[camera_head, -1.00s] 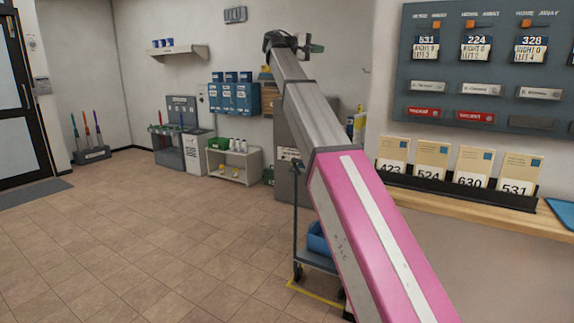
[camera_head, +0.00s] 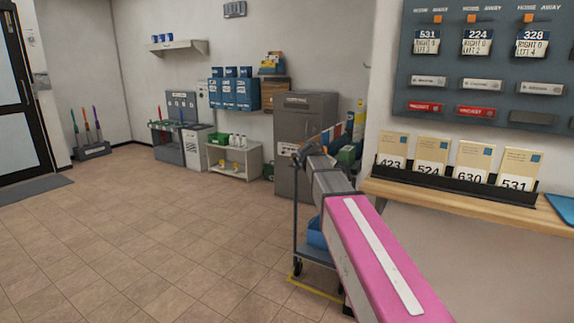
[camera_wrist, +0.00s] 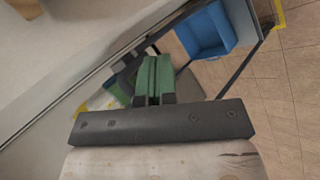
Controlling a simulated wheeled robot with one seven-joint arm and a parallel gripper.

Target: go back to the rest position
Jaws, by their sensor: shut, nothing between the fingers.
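My gripper (camera_wrist: 153,78) shows in the wrist view as two green fingers side by side, shut with nothing between them. It is above the lower part of a cart, with a blue bin (camera_wrist: 207,31) beyond it to the upper right. In the head view, my pink and grey arm is lowered and foreshortened. The green end of my gripper (camera_head: 348,154) shows small beside the arm's far end, in front of the grey cabinet's right side.
A wooden counter (camera_head: 460,197) with numbered cards in a black rack (camera_head: 455,183) is at right, below a grey wall panel (camera_head: 490,60). The cart with the blue bin (camera_head: 316,233) stands beside my arm. A grey cabinet (camera_head: 296,130) is behind. Tiled floor at left is clear.

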